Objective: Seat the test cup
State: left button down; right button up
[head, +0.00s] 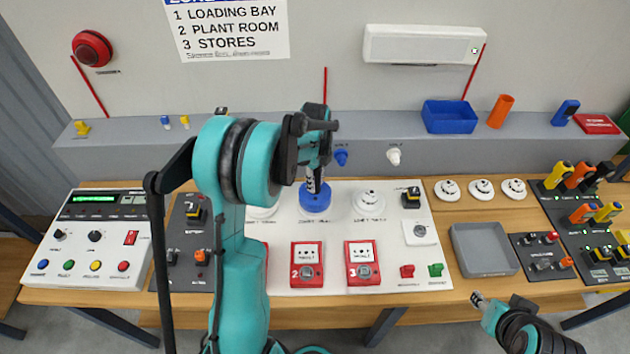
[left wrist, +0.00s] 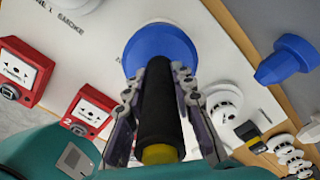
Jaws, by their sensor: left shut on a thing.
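The blue test cup (head: 315,199) is at the middle of the white panel (head: 340,230), between two white detectors, the left one (head: 263,212) partly covered by my arm and the right one (head: 368,203) clear. My left gripper (head: 314,178) is shut on the cup's black handle. In the left wrist view the fingers (left wrist: 157,80) clasp that handle (left wrist: 160,115), which has a yellow end, with the blue cup (left wrist: 160,48) beyond. What lies under the cup is hidden, and I cannot tell whether it touches the panel. My right gripper (head: 482,302) is low at the right, its opening unclear.
Red call points (head: 306,265) sit in front on the panel. A grey tray (head: 485,250) and loose white detectors (head: 481,189) are to the right. A control box (head: 95,240) stands at the left. A blue bin (head: 450,117) and an orange cup (head: 500,111) are on the back ledge.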

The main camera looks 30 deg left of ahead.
pick_arm(q)
jog(key=shift+f+b, duration=0.5)
jog(key=shift+f, duration=0.1)
dwell(0.3)
jog(key=c, duration=0.9)
grip_release()
jog(key=shift+r, duration=0.15)
jog(key=shift+r+p, duration=2.3)
jog(key=shift+r, duration=1.1)
